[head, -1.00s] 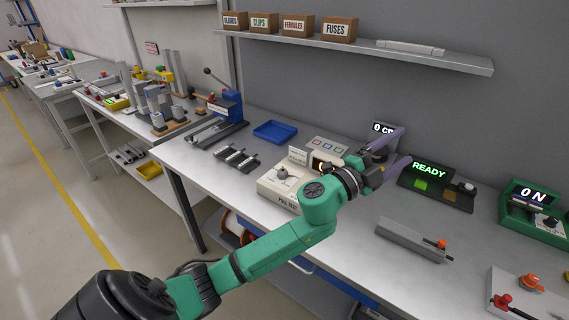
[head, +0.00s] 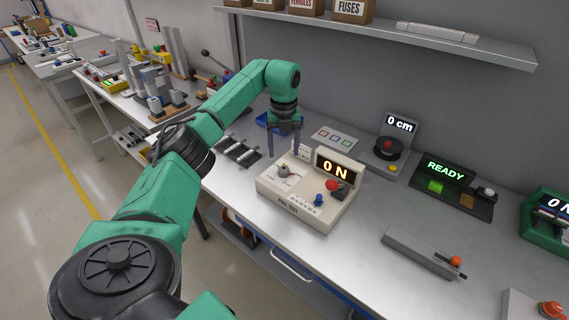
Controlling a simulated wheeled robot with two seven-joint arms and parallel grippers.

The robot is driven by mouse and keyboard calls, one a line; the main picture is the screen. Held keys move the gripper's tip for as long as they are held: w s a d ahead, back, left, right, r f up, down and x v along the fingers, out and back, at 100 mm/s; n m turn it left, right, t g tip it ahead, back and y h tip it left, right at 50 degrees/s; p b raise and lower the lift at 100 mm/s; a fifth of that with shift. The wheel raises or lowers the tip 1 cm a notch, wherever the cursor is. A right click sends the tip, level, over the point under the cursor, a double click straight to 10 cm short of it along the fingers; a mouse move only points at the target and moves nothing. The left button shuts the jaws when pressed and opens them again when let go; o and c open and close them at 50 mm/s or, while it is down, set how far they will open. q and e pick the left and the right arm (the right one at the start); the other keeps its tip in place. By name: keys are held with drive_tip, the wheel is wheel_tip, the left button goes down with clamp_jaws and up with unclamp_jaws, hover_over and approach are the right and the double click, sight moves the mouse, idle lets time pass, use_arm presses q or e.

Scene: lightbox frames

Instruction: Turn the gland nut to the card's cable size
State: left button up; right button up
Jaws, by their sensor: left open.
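My left gripper (head: 283,152) points down, open and empty, with its two fingers apart. It is above or just behind the left part of a cream test box (head: 290,208) marked PULL TEST; the exact height is unclear. A small grey round fitting (head: 283,170) sits on that box's top left, just below the fingertips in the picture. I cannot tell for sure if it is the gland nut. A small white card (head: 303,151) stands behind it, partly by the right finger; its print is too small to read. My right gripper is not in view.
The box has a 0 N display (head: 334,171), a red knob (head: 333,184) and a blue knob (head: 319,198). Behind are a 0 cm device (head: 389,150) and a READY panel (head: 450,182). A grey bar fixture (head: 421,251) lies front right. Bench between is clear.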

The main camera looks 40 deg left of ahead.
sight(284, 164)
use_arm(q)
wheel_tip(284, 164, down, 6)
drive_tip(key=shift+a+r+p, duration=0.1)
drive_tip(key=shift+p, duration=0.4)
drive_tip(key=shift+f, duration=0.6)
clamp_jaws()
